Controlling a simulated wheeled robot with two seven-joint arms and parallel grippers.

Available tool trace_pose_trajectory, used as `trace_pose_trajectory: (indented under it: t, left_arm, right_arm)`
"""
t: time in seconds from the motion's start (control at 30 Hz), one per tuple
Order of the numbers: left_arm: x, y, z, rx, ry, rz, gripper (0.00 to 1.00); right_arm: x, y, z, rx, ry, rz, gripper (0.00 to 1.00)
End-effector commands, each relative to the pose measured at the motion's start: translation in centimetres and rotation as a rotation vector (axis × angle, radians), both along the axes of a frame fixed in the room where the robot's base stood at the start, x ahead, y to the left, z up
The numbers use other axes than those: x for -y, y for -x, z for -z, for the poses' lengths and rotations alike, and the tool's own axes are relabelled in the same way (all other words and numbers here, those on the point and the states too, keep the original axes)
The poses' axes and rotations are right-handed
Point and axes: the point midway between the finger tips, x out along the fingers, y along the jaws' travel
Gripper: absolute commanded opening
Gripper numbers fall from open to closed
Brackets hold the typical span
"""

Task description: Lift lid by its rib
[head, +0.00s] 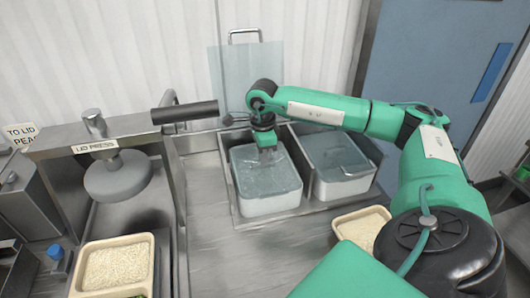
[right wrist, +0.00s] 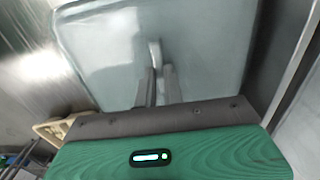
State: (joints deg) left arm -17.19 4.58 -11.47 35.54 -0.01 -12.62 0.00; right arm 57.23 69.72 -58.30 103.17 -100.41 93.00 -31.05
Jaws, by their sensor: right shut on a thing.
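A translucent lid (head: 255,178) covers the left of two white tubs set in a steel frame. My right gripper (head: 268,152) is over this lid, pointing down. In the right wrist view its fingers (right wrist: 157,88) are shut on the lid's upright rib (right wrist: 154,54), and the lid (right wrist: 100,50) fills most of that view. In the head view the rib is mostly hidden by the gripper. I cannot tell whether the lid is resting on the tub (head: 271,205) or slightly raised. My left gripper is not in view.
A second lidded tub (head: 345,190) stands close on the right. A clear panel (head: 235,85) stands behind. A dark cylinder (head: 185,112) juts in on the left, near the lid press (head: 115,175). Rice trays stand at lower left (head: 88,292) and right (head: 338,234).

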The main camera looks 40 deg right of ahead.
Motion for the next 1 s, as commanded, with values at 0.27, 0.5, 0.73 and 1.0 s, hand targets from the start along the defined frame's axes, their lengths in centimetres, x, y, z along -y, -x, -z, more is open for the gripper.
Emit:
trace_pose_trajectory:
  t: [0.27,0.5,0.73,1.0]
  left_arm:
    - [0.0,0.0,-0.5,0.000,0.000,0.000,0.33]
    - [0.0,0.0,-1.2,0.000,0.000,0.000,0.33]
    - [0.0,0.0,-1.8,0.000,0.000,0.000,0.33]
    - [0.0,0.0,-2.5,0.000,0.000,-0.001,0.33]
  right_arm:
    - [0.0,0.0,-0.8,0.001,0.000,0.000,0.00]
    - [0.0,0.0,-2.0,0.000,0.000,0.000,0.00]
    - [0.0,0.0,-3.2,0.000,-0.001,0.000,0.00]
    - [0.0,0.0,-4.5,0.000,0.000,0.000,0.00]
